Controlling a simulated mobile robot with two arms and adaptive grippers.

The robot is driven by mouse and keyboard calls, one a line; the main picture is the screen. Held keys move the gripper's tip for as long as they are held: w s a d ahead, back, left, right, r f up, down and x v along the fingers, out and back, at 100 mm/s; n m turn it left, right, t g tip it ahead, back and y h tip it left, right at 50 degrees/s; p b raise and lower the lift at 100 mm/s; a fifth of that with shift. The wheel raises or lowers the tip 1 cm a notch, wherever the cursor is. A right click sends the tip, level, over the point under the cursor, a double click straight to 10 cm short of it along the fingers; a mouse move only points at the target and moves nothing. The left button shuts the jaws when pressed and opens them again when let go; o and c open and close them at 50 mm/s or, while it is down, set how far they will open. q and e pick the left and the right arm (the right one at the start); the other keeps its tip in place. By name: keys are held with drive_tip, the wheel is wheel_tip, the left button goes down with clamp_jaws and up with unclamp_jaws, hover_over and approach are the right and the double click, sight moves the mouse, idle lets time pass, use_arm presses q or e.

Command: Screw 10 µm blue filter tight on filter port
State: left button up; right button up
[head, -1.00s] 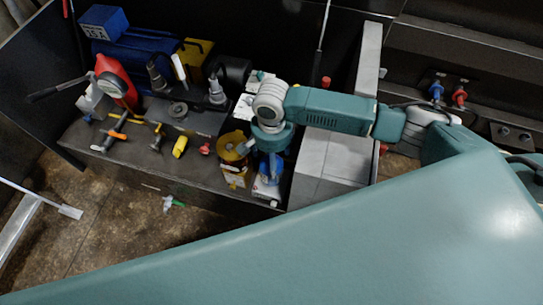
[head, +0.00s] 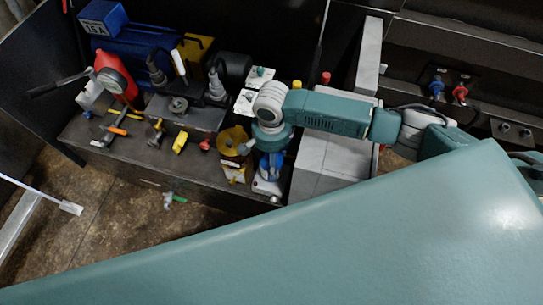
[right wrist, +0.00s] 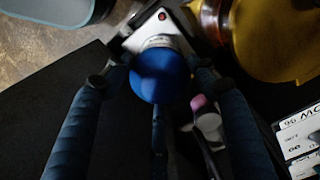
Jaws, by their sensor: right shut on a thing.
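The blue filter (right wrist: 160,76) is a rounded blue canister in the middle of the right wrist view. Its far end meets a pale metal block, the filter port (right wrist: 143,38), which has a red dot on it. I cannot tell how tightly they join. My right gripper (right wrist: 158,82) has its dark fingers on both sides of the filter and is shut on it. In the head view the filter (head: 272,168) shows below my right wrist, above the white block (head: 266,188) at the bench's front edge. My left gripper is not in view.
A yellow round part (head: 234,140) stands close to the left of the filter. A red jug (head: 117,75), a blue motor (head: 142,50) and several small valves crowd the bench. A grey box (head: 322,160) stands close on the right. A green-handled valve (head: 174,200) lies below the bench.

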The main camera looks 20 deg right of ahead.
drive_tip(key=shift+r+m+p, duration=0.2)
drive_tip(key=shift+m+p, duration=0.3)
drive_tip(key=shift+p, duration=0.45)
drive_tip(key=m+p, duration=0.3)
drive_tip(key=p, duration=0.1)
drive_tip(key=shift+f+m, duration=0.1)
drive_tip(key=shift+m, duration=0.4)
drive_tip(key=shift+f, duration=0.1)
